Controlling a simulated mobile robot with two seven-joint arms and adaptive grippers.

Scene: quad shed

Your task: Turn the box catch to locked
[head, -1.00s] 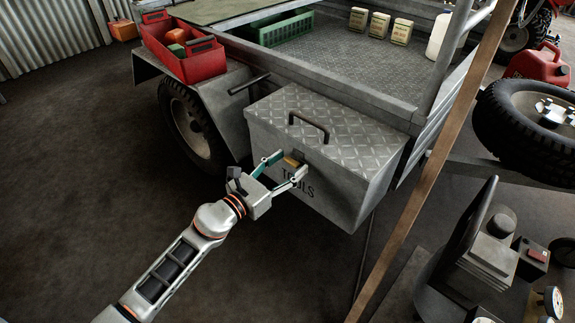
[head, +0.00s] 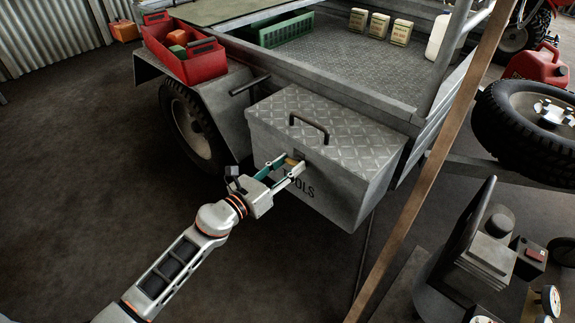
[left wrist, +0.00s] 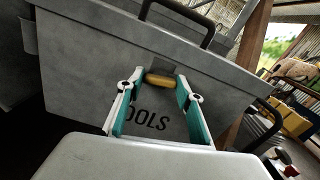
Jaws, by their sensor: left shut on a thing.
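The grey metal tool box (head: 350,189) has a diamond-plate lid with a black handle (head: 309,128) and lettering on its front. The box catch (head: 291,162), a small brass-coloured piece, is on the front face just under the lid. It also shows in the left wrist view as a yellow-brown bar (left wrist: 160,80) lying roughly level. My left gripper (head: 288,167) is at the front of the box, its teal-and-white fingers on either side of the catch and shut on it. The fingers partly hide the catch in the head view. My right gripper is not in view.
A red tray (head: 190,62) stands on the fender above a tyre (head: 186,122). A wooden post (head: 431,180) rises right of the box. A spare wheel (head: 530,118) and a dark machine (head: 485,255) are at the right. The floor at left is clear.

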